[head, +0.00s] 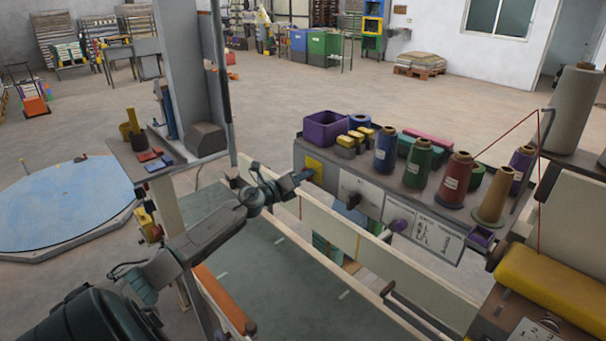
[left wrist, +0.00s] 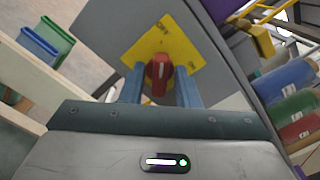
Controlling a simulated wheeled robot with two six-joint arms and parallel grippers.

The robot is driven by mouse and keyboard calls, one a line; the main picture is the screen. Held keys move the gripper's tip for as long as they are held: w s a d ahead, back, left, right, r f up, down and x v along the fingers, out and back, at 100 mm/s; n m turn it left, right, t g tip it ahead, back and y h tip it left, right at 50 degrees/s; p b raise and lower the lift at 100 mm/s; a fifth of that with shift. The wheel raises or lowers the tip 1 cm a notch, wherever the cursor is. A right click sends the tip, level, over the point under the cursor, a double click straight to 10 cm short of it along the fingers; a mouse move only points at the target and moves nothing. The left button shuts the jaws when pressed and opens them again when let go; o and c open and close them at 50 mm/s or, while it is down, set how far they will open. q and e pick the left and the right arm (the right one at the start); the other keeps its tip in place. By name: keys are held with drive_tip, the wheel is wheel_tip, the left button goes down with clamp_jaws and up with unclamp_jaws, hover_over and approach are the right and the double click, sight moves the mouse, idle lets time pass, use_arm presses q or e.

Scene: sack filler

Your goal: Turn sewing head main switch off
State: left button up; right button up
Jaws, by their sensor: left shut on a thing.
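The main switch is a red rotary knob (left wrist: 159,70) on a yellow plate (left wrist: 172,43) fixed to the grey front of the sewing head box. In the head view the yellow plate (head: 314,166) shows at the left end of the box, with the knob hidden by my gripper. My left gripper (head: 303,175) reaches the plate from the left. In the left wrist view its two blue fingers (left wrist: 160,86) stand on either side of the knob and are shut on it. My right gripper is not in view.
Thread cones (head: 455,178) and a purple bin (head: 325,130) stand on top of the box. A cream rail (head: 330,228) runs below. A grey post rises left of my arm.

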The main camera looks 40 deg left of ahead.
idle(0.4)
use_arm(q)
drive_tip(key=o, duration=0.7)
drive_tip(key=shift+c, duration=0.2)
drive_tip(key=shift+s+a+f, duration=0.1)
